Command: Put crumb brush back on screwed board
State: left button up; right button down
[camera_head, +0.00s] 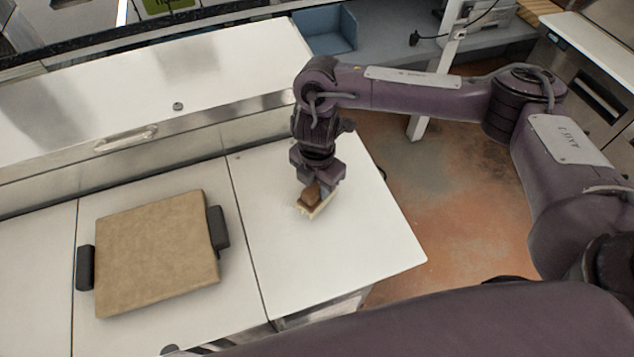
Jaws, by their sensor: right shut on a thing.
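The crumb brush (313,205) has a brown back and pale bristles. My right gripper (317,184) is shut on it, above or at the white counter right of the board; I cannot tell whether the bristles touch the counter. The board (157,252) is a flat tan slab with a dark block at its left side and another at its right side. It lies on the white counter at the left, with its top bare. No screws can be made out on it. My left gripper is not in view.
The white counter (270,235) is clear between the brush and the board. A raised steel lid with a handle (126,138) runs along the back. A blue bin (325,30) stands behind. The counter ends at the right above a brown floor (430,210).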

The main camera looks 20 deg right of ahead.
jog(key=shift+f+b, duration=0.45)
jog(key=shift+f, duration=0.15)
dwell(0.7)
jog(key=c, duration=1)
grip_release()
jog(key=shift+r, duration=0.1)
jog(key=shift+r+p, duration=2.7)
jog(key=shift+r, duration=0.05)
jog(key=shift+r+p, duration=0.6)
jog(key=shift+r, duration=0.6)
